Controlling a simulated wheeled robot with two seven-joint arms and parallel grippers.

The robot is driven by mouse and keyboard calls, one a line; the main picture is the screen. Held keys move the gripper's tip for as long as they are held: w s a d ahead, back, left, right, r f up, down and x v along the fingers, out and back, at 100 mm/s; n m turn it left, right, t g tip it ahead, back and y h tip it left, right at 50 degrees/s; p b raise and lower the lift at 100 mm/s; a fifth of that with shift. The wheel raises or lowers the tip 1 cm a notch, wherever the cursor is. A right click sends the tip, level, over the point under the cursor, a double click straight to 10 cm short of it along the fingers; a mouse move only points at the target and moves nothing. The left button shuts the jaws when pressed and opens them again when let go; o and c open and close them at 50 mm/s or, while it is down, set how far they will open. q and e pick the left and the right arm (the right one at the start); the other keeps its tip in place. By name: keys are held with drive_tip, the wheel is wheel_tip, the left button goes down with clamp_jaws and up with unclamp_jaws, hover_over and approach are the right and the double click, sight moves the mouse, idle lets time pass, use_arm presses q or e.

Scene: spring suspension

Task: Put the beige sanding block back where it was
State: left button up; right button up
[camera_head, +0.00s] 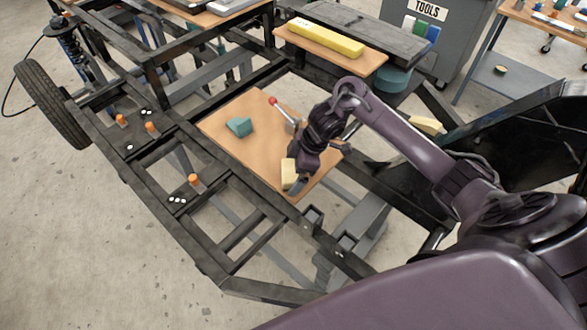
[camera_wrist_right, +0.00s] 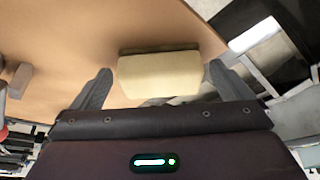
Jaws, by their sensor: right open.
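The beige sanding block (camera_head: 289,174) lies on the wooden board (camera_head: 215,127), near the board's front edge. My right gripper (camera_head: 297,184) is open and low over the board, right at the block. In the right wrist view, the block (camera_wrist_right: 160,75) sits between the two spread fingers (camera_wrist_right: 159,82), with a gap visible on each side. Part of the block is hidden behind the gripper in the head view. My left gripper is not in view.
A pale beige piece (camera_head: 427,124) lies on the frame behind my right arm. A yellow block (camera_head: 326,38) rests on another board. Black frame rails (camera_head: 250,215) surround the work area.

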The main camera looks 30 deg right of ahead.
drive_tip(key=p+v, duration=1.1)
drive_tip(key=shift+r, duration=0.35)
drive_tip(key=shift+d, duration=0.1)
